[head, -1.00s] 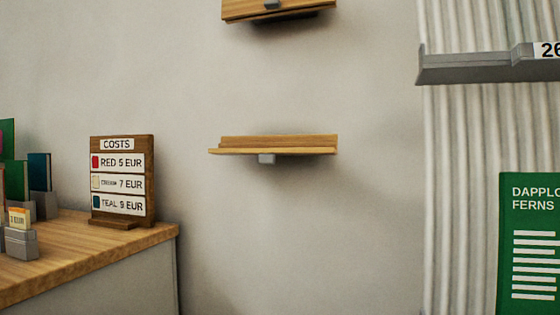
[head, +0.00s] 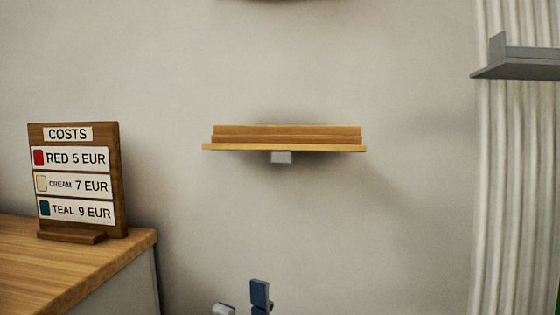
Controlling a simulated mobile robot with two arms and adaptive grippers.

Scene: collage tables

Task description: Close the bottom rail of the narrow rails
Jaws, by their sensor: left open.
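The lower narrow wooden rail (head: 285,148) is on the wall in the middle of the head view. Its flat ledge juts out in front of an upright wooden strip (head: 287,131). My right gripper is not in view.
A wooden table (head: 75,262) stands at the lower left with a COSTS sign (head: 77,182) on it. A grey ledge (head: 525,65) sticks out at the upper right before a ribbed pale panel (head: 515,190). The wall around the rail is clear.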

